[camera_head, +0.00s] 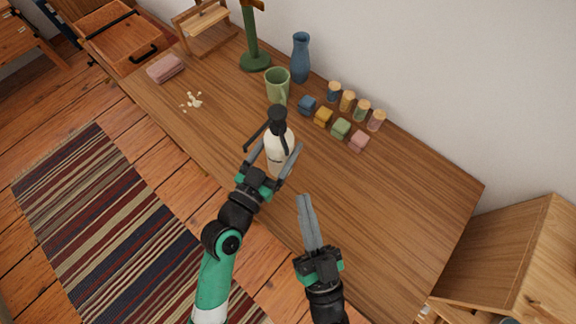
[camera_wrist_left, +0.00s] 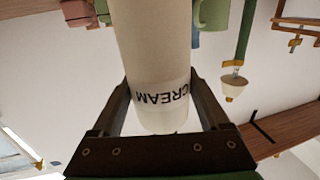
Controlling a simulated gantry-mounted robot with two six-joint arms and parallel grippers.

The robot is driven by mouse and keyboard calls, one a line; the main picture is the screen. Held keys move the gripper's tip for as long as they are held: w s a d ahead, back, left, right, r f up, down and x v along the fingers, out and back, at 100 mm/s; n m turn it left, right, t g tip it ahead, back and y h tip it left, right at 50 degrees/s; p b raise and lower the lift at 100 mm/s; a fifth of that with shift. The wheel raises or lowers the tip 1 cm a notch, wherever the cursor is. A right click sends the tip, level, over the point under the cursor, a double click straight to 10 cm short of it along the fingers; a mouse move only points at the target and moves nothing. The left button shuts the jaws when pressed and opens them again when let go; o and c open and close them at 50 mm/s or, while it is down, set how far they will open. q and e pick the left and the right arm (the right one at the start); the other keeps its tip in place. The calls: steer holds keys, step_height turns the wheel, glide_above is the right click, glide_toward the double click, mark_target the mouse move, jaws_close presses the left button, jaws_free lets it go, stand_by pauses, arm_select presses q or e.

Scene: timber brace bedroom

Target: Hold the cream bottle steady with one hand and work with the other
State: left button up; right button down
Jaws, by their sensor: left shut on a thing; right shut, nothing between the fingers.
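The cream bottle (camera_head: 278,147) is white with a black pump top and stands on the wooden table in the head view. My left gripper (camera_head: 275,158) is shut on the bottle, with a finger on each side of it. In the left wrist view the bottle (camera_wrist_left: 155,60) fills the middle, its CREAM label upside down, between the fingers of the left gripper (camera_wrist_left: 160,105). My right gripper (camera_head: 306,200) is shut and empty, to the right of the bottle and nearer the table's front edge.
Behind the bottle are a green mug (camera_head: 277,85), a blue vase (camera_head: 300,58), several small coloured blocks (camera_head: 341,128) and several corked jars (camera_head: 362,110). A pink folded cloth (camera_head: 165,68) and pale crumbs (camera_head: 193,100) lie left. The table's right part (camera_head: 410,210) is clear.

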steer(key=w+d+m+g+h, duration=0.1)
steer(key=d+m+h, duration=0.35)
steer(key=m, duration=1.25)
steer(key=d+m+g+h, duration=0.1)
steer(key=d+m+h, duration=0.35)
steer(key=m, duration=1.25)
steer(key=s+a+r+m+g+y, duration=0.1)
steer(key=s+a+r+m+y, duration=0.1)
steer(key=a+m, duration=0.75)
steer(key=s+a+r+m+g+y, duration=0.1)
steer(key=s+a+r+m+y, duration=0.15)
steer(key=a+m, duration=0.65)
glide_toward(281, 135)
steer(key=w+a, duration=0.4)
steer(key=a, duration=0.1)
steer(key=shift+m, duration=0.45)
steer(key=d, duration=0.2)
steer(key=w+d, duration=0.1)
steer(key=d, duration=0.1)
steer(key=shift+f, duration=0.4)
